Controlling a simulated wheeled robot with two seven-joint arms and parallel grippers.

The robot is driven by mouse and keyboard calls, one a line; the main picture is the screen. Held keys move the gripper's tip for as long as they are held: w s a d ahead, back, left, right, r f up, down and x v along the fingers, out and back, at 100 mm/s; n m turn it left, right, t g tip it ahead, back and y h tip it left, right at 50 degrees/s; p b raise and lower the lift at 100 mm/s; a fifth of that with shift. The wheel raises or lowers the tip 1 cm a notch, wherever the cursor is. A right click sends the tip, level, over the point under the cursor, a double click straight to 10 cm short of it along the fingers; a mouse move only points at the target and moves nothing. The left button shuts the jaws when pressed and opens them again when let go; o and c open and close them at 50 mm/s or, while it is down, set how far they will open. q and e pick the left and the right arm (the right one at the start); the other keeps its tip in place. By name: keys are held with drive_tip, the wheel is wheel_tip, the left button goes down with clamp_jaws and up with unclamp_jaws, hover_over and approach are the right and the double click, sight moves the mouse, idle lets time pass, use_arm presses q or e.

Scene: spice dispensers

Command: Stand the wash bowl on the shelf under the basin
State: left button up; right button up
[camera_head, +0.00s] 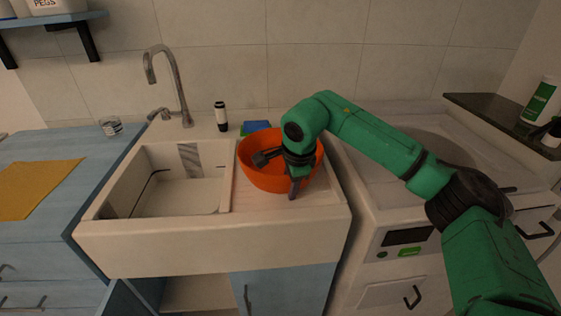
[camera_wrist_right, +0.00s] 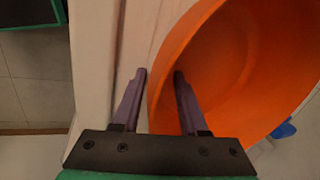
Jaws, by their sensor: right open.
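The orange wash bowl (camera_head: 262,178) stands upright on the drainer to the right of the basin (camera_head: 182,190). My right gripper (camera_head: 280,178) is over the bowl's near side with its jaws open. In the right wrist view the two fingers (camera_wrist_right: 160,78) point down either side of the bowl's rim, one outside and one inside the orange bowl (camera_wrist_right: 235,75). A gap shows between the fingers and the wall. The shelf space (camera_head: 195,292) under the basin is open at the left of the cabinet and only partly visible. My left gripper is out of view.
A blue door (camera_head: 285,290) closes the cabinet's right part. A tap (camera_head: 180,85), a dark-and-white bottle (camera_head: 221,116) and a blue-green sponge (camera_head: 256,127) are behind the basin. A glass (camera_head: 110,125) stands on the left counter. A white washing machine (camera_head: 400,245) stands at right.

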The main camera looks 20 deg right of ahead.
clamp_jaws()
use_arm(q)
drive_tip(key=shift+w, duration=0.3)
use_arm(e)
drive_tip(key=shift+r, duration=0.1)
